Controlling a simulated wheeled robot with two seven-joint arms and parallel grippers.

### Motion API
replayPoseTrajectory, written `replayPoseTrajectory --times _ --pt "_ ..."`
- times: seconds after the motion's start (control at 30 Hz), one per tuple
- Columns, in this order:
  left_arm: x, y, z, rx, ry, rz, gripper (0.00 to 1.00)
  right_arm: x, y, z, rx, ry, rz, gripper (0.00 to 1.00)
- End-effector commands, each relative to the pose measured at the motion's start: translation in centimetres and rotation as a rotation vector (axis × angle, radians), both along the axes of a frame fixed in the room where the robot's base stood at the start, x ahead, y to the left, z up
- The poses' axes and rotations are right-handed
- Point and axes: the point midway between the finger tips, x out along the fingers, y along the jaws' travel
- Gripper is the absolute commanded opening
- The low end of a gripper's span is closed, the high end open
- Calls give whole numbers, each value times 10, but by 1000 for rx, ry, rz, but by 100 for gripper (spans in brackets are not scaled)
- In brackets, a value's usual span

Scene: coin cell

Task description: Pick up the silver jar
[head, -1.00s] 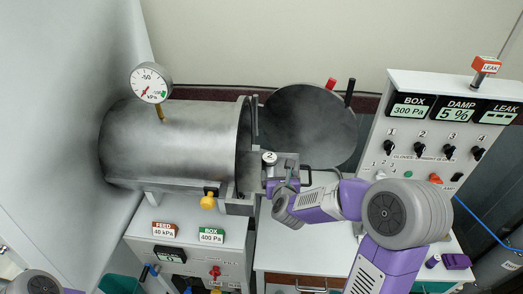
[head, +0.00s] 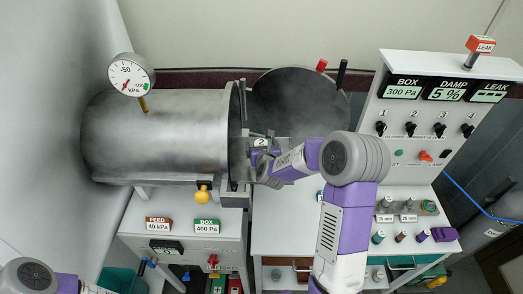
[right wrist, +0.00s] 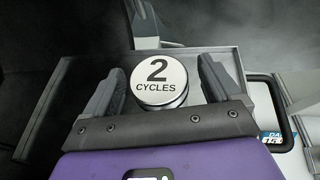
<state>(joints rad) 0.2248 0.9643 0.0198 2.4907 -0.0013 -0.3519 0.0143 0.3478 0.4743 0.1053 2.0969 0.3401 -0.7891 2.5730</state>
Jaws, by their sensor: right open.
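The silver jar (right wrist: 158,82), with a white round lid marked "2 CYCLES", stands on a grey metal tray (right wrist: 60,90) at the mouth of the steel chamber. In the head view its lid (head: 261,142) shows just beyond my right gripper (head: 262,157). In the right wrist view my right gripper (right wrist: 161,78) is open, with one finger on each side of the jar. A gap shows on both sides, so it is not gripped. The lower part of the jar is hidden by the gripper. My left gripper is out of view; only part of its arm shows at bottom left.
The steel chamber (head: 160,135) with a dial gauge (head: 131,75) stands left of the jar. Its round door (head: 300,105) is swung open behind. A control panel (head: 455,135) stands at right. Several small jars sit on the white bench (head: 290,235).

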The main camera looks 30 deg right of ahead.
Motion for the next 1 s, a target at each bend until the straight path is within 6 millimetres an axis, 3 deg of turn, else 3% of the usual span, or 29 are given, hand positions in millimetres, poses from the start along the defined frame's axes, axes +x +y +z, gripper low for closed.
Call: replayPoseTrajectory --times 0.27,0.63,0.87,1.0 --pt "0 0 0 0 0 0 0 2 -1 -1 0 0 0 87" --pt "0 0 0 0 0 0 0 1 0 -1 1 1 1 32" --pt "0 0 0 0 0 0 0 2 0 1 0 -1 1 31" --pt "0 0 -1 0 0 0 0 2 -1 16 -1 -6 0 31"
